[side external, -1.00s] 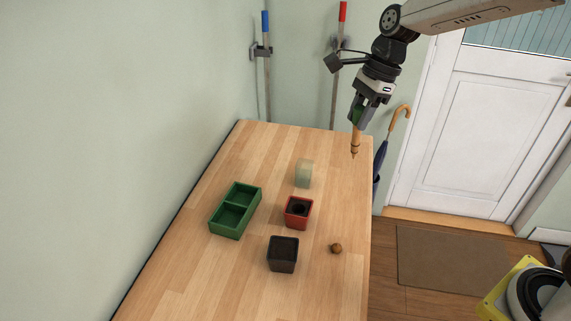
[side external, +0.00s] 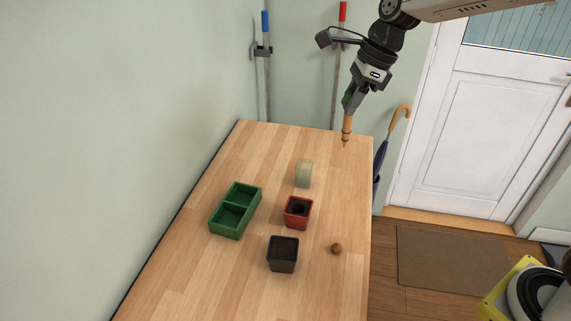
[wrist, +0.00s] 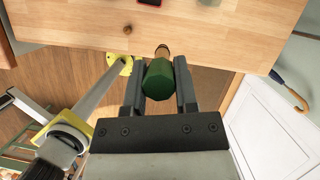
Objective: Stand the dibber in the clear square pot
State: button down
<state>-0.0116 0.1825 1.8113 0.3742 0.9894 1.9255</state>
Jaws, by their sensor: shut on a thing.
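The dibber (side external: 347,129) is a wooden stick with a pointed, ringed tip and a green grip. My gripper (side external: 350,99) is shut on it near the green end, and it hangs tip down, nearly upright, above the far right part of the table. In the wrist view the dibber's green end (wrist: 159,80) shows between the two fingers. The clear square pot (side external: 304,173) stands upright on the table, below and to the left of the dibber's tip. The dibber is apart from the pot. The pot's inside is hard to make out.
A red pot (side external: 298,213) and a black pot (side external: 283,254) stand nearer the camera than the clear pot. A green two-compartment tray (side external: 235,210) is at left. The table's far end is bare.

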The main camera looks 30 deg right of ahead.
jog(key=w+a+f, duration=0.1)
jog(key=w+f, duration=0.7)
jog(key=w, duration=0.3)
jog(key=shift+w+a+f, duration=0.15)
jog(key=shift+w+f, duration=0.15)
jog(key=shift+w, duration=0.1)
jog(key=shift+f, duration=0.1)
jog(key=shift+w+f, duration=0.15)
jog(key=shift+f, duration=0.75)
jog(key=shift+w+f, duration=0.1)
jog(key=shift+f, duration=0.75)
jog(key=shift+f, duration=0.65)
